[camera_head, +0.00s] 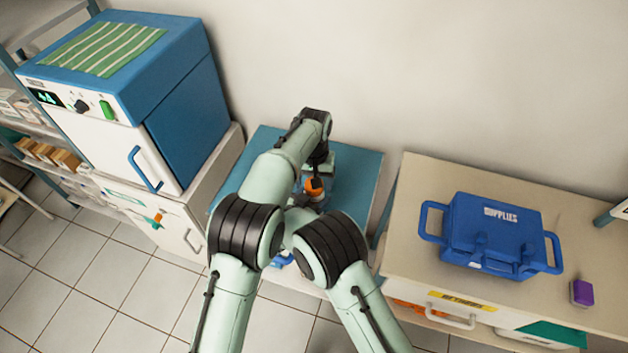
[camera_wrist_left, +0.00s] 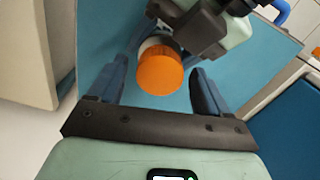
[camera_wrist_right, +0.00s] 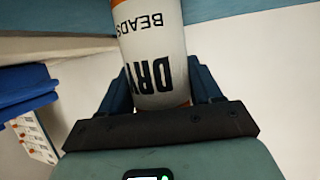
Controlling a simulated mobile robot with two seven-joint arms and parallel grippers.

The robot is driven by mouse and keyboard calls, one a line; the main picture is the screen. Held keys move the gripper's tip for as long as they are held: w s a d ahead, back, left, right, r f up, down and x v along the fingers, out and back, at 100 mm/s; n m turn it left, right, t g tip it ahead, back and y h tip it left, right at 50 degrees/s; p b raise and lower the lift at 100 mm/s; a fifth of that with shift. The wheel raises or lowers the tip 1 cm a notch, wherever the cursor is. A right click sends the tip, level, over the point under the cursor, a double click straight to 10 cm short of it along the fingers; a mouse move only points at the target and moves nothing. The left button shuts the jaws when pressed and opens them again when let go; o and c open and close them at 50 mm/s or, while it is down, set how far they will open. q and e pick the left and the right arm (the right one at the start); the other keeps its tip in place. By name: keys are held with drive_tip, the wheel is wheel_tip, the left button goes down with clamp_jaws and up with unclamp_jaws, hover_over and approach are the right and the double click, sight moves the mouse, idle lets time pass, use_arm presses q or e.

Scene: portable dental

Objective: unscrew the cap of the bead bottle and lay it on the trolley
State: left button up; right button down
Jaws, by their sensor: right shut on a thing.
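The bead bottle (camera_wrist_right: 152,45), white with the words "DRY BEADS" and an orange band, fills the middle of the right wrist view. My right gripper (camera_wrist_right: 160,88) is shut on its body. The orange cap (camera_wrist_left: 160,74) shows in the left wrist view, on the white bottle top. My left gripper (camera_wrist_left: 156,82) is open, with one finger on each side of the cap and gaps between. In the head view the cap (camera_head: 314,187) sits above the teal trolley top (camera_head: 362,178). My arms hide much of the bottle and trolley there.
Left of the trolley stands a blue and white oven (camera_head: 182,100) on a white cabinet. To the right, a beige counter (camera_head: 410,225) bears a blue supplies case (camera_head: 492,238) and a purple block (camera_head: 582,292). The trolley's right side looks bare.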

use_arm(q)
wheel_tip(320, 180, up, 4)
drive_tip(key=shift+r, duration=0.3)
drive_tip(key=shift+c, duration=0.4)
wheel_tip(320, 180, up, 3)
drive_tip(key=m, duration=0.6)
drive_tip(key=shift+r, duration=0.1)
drive_tip(key=shift+m, duration=0.3)
wheel_tip(320, 180, down, 8)
drive_tip(key=shift+r, duration=0.1)
drive_tip(key=shift+c, duration=0.3)
drive_tip(key=c, duration=1)
drive_tip(key=shift+n, duration=1.4)
drive_tip(key=shift+c, duration=0.2)
